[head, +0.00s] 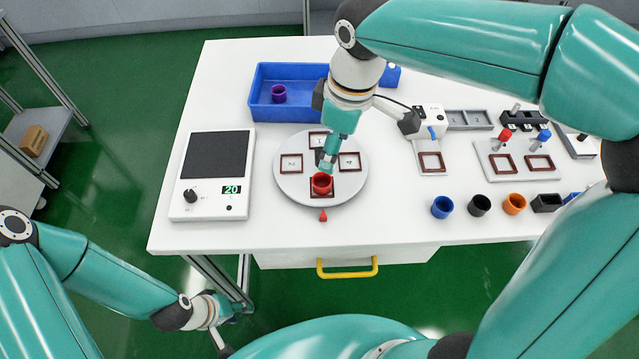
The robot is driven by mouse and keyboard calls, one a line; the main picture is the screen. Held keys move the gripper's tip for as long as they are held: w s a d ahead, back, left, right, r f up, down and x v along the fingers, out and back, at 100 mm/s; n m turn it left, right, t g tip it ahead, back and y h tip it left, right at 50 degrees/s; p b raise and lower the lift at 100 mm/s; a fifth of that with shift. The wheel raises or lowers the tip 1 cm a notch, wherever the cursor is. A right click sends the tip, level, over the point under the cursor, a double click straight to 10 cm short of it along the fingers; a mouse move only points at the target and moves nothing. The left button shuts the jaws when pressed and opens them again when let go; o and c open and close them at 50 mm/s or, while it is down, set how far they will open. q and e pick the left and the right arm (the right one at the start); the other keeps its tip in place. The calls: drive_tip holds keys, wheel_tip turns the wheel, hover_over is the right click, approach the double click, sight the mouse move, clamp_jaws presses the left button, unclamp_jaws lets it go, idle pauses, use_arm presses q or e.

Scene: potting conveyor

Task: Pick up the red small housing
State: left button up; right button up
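The red small housing (322,187) is a short round red cup. It stands on the front square nest of the round turntable (286,188), near the table's front edge. My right gripper (327,167) reaches down over the turntable, with its tip right at the housing's far rim. I cannot tell whether it touches the housing or how far its fingers are apart. My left gripper (221,337) hangs low at the lower left, off the table and far from the housing. It is small and partly cut off by my own arm, so its opening is unclear.
A blue bin (262,103) with a purple cup (279,93) stands behind the turntable. A scale (211,206) is to its left. Blue (442,207), black (479,205) and orange (514,204) cups stand to the right. Fixtures with small red and blue clamps are behind them.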

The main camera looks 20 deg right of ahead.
approach(320, 186)
drive_tip(key=shift+s+d+f, duration=0.15)
drive_tip(key=shift+d+f, duration=0.25)
drive_tip(key=shift+f, duration=0.15)
drive_tip(key=shift+w+a+f, duration=0.1)
drive_tip(key=shift+a+f, duration=0.1)
drive_tip(key=shift+f, duration=0.7)
drive_tip(key=shift+w+a+f, duration=0.15)
drive_tip(key=shift+a+f, duration=0.05)
drive_tip(key=shift+f, duration=0.7)
drive_tip(key=shift+w+a+f, duration=0.1)
drive_tip(key=shift+a+f, duration=0.15)
drive_tip(key=shift+f, duration=0.6)
drive_tip(key=c, duration=0.9)
